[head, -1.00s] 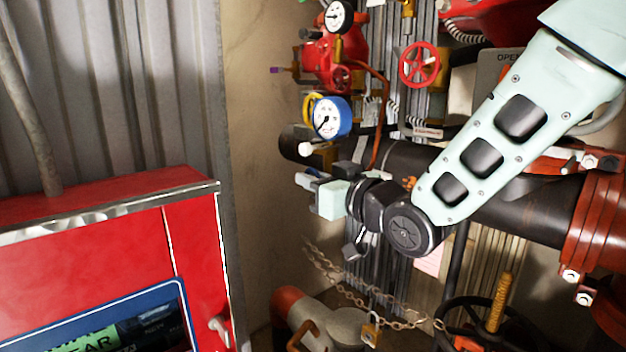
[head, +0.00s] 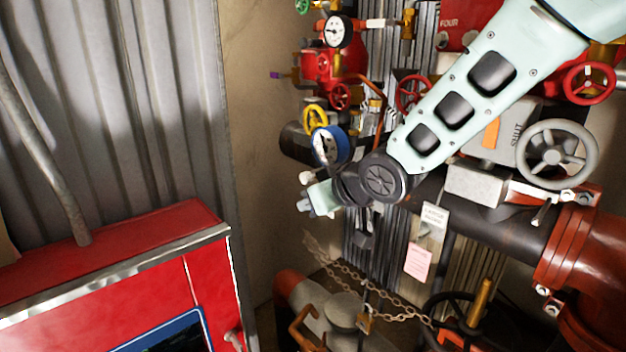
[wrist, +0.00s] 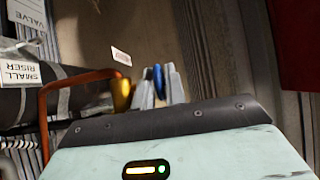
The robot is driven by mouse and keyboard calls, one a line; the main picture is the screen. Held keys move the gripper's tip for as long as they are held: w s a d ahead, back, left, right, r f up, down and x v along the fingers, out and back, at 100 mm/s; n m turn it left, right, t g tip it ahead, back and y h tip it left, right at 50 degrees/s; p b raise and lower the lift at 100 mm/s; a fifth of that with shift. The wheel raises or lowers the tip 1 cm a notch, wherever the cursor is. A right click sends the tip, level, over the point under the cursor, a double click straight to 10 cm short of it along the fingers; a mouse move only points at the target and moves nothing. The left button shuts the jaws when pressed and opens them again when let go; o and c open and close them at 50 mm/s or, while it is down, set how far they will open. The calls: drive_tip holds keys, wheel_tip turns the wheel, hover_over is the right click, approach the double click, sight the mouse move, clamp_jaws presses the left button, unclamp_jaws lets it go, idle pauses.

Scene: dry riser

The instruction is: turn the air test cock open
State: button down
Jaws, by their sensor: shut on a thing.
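My gripper (wrist: 160,88) is shut on a small blue handle (wrist: 158,78), which shows as a thin strip between the two grey fingers in the wrist view. The handle appears to belong to the air test cock, whose brass body (wrist: 121,94) sits just left of the fingers at the end of a copper pipe (wrist: 58,84). In the head view my gripper (head: 304,202) is left of my wrist, below the blue-rimmed gauge (head: 328,146). The handle is hidden there, so I cannot read its angle.
A dark horizontal pipe (head: 480,226) runs behind my arm to a red flange (head: 575,250). A grey handwheel (head: 556,156) is at right. A chain (head: 370,293) hangs below. A red cabinet (head: 130,255) fills the lower left. Bare wall lies between cabinet and pipes.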

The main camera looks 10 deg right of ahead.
drive_tip(key=shift+r+g+h+p, duration=0.1)
drive_tip(key=shift+g+h+p, duration=0.55)
drive_tip(key=shift+p, duration=0.65)
drive_tip(key=shift+g, duration=0.25)
drive_tip(key=c, duration=1.7)
unclamp_jaws()
